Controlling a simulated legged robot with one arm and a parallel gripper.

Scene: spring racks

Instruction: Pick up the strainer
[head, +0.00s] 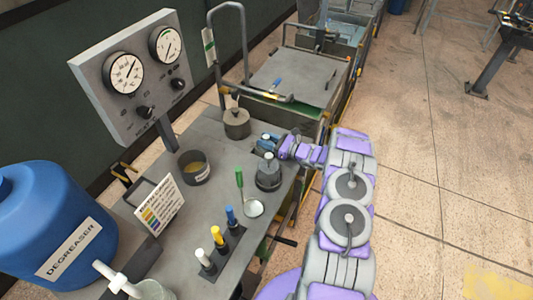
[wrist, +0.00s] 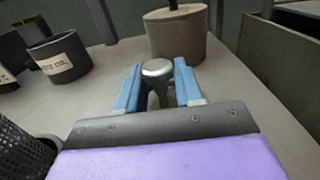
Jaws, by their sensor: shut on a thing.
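My gripper (head: 267,142) reaches in from the right over the bench; its two blue fingers also show in the wrist view (wrist: 160,88). They are shut on a piece with a shiny, rounded metal top (wrist: 157,68) and a dark lower part. I cannot tell whether this piece belongs to the strainer. A dark perforated cylinder (wrist: 22,152), which looks like a strainer, is cut off at the lower left of the wrist view. In the head view a dark grey round object with a knob (head: 268,176) stands just in front of my gripper; its surface detail is too small to tell.
On the bench (head: 215,215) are a lidded can (head: 237,124), an oil cup (head: 193,167), a green-handled ladle (head: 253,208), several coloured-top bottles (head: 218,238), a sign (head: 160,205) and a blue degreaser drum (head: 55,225). A gauge panel (head: 130,75) stands behind.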

